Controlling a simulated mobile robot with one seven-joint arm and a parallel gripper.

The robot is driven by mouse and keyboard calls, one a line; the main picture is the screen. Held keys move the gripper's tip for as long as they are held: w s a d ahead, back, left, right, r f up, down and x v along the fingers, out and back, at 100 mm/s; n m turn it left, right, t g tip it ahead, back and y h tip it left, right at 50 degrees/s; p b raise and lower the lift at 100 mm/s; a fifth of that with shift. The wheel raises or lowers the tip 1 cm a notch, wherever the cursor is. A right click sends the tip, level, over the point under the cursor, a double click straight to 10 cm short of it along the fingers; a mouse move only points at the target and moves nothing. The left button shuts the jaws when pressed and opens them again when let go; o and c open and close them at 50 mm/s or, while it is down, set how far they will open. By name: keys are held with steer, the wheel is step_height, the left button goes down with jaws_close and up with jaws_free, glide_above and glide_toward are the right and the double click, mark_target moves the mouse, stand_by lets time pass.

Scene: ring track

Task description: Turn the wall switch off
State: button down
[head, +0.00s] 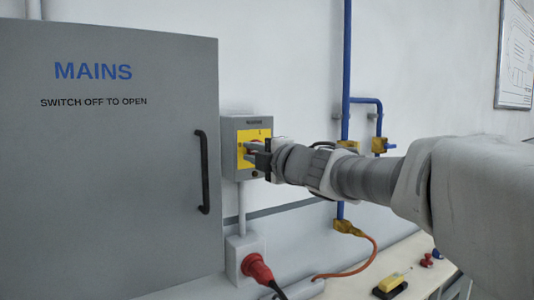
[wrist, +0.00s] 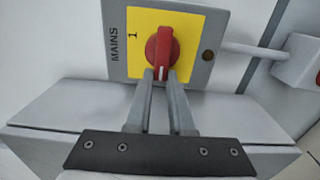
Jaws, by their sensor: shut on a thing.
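The wall switch is a grey box (head: 231,165) with a yellow plate (head: 243,135), mounted just right of the cabinet in the head view. In the wrist view its red knob (wrist: 160,45) sits on the yellow plate (wrist: 183,22). The knob's long axis is nearly upright in that picture, with a white line at its lower end. A "1" (wrist: 131,36) is printed left of the knob, apart from the white line. My gripper (wrist: 161,76) is shut on the knob's lower end, a finger on each side. My gripper (head: 262,159) hides most of the knob in the head view.
A grey cabinet (head: 110,180) marked "MAINS, SWITCH OFF TO OPEN" has a black handle (head: 203,172) close left of the switch. A socket with a red plug (head: 257,268) is below. Blue pipes (head: 346,70) run up the wall at right. A bench (head: 405,270) holds small items.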

steer(key=c, duration=0.8)
jaws_free()
steer(key=shift+w+d+f, duration=0.15)
steer(key=shift+d+f, duration=0.05)
steer(key=shift+d, duration=0.1)
steer(key=shift+r, duration=0.1)
steer(key=shift+a, duration=0.1)
steer(key=p+v, duration=0.2)
steer(key=v, duration=1.5)
steer(key=shift+s, duration=0.25)
